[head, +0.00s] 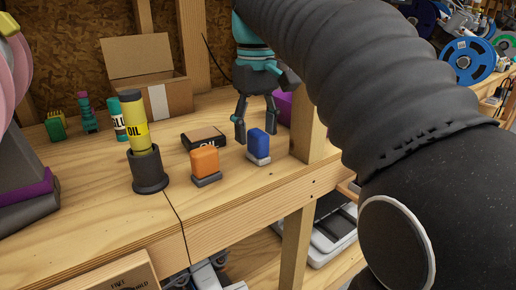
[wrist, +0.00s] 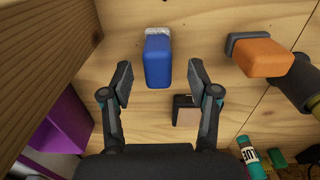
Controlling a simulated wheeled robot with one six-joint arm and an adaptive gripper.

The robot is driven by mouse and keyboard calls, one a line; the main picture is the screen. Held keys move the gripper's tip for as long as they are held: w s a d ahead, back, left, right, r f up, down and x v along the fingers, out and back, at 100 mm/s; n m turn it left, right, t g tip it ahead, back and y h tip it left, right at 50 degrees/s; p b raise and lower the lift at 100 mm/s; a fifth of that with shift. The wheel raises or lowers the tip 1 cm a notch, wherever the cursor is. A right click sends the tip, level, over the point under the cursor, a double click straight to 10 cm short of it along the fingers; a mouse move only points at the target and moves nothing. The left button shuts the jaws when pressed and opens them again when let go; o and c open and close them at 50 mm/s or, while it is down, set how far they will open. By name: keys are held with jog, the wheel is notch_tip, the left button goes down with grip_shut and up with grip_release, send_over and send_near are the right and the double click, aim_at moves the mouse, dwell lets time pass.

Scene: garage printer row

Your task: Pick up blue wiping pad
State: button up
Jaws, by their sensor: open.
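The blue wiping pad (head: 258,142) stands upright in a small light grey holder (head: 258,158) near the front edge of the wooden bench. The pad also shows in the wrist view (wrist: 157,62), just beyond the fingertips and roughly centred between them. My gripper (head: 255,125) is open and empty, pointing down behind and slightly left of the pad in the head view. In the wrist view my gripper (wrist: 160,82) has its two fingers spread on either side of the pad's near end, with no clear contact.
An orange pad (head: 205,161) in a dark holder stands left of the blue one. A small dark box (head: 204,138) lies behind it. A yellow oil tube (head: 135,125) stands in a black cup (head: 149,172). A wooden post (head: 308,125) rises close right. A cardboard box (head: 150,85) sits behind.

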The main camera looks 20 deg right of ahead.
aim_at(258, 146)
notch_tip(258, 146, down, 4)
jog(key=shift+s+d+f+b, duration=0.1)
jog(key=shift+d+b, duration=0.05)
jog(key=shift+b, duration=0.15)
grip_shut()
notch_tip(258, 146, up, 10)
jog(key=shift+r+p, duration=0.1)
jog(key=shift+p, duration=1.05)
